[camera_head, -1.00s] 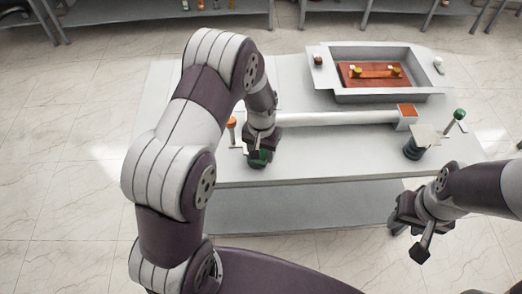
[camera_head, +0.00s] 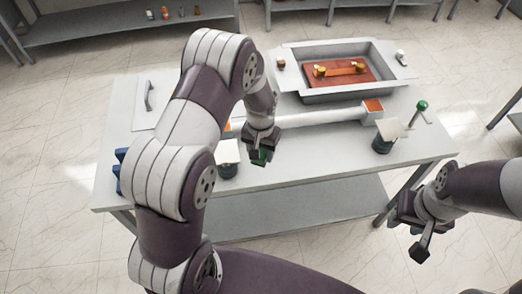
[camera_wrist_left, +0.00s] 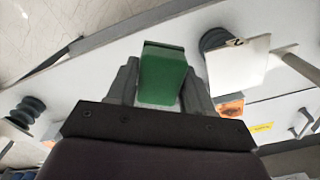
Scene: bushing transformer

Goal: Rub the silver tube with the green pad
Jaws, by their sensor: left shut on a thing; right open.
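The silver tube (camera_head: 325,117) lies horizontally across the table, with an orange-topped end block (camera_head: 372,108) at its right end. Its left part is hidden behind my left arm. My left gripper (camera_head: 262,155) is shut on the green pad (camera_head: 258,158), in front of the tube; whether the pad touches anything is unclear. In the left wrist view the green pad (camera_wrist_left: 162,75) sits between the two fingers. The tube cannot be clearly made out there. My right gripper (camera_head: 415,225) is open and empty, in front of the table's right side.
A grey tray (camera_head: 330,95) with a red-brown block (camera_head: 350,75) stands behind the tube. Dark stands with pale plates sit at right (camera_head: 385,143) and left (camera_head: 227,165). A green-knobbed post (camera_head: 421,106) stands at right. The table's front strip (camera_head: 310,168) between the stands is clear.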

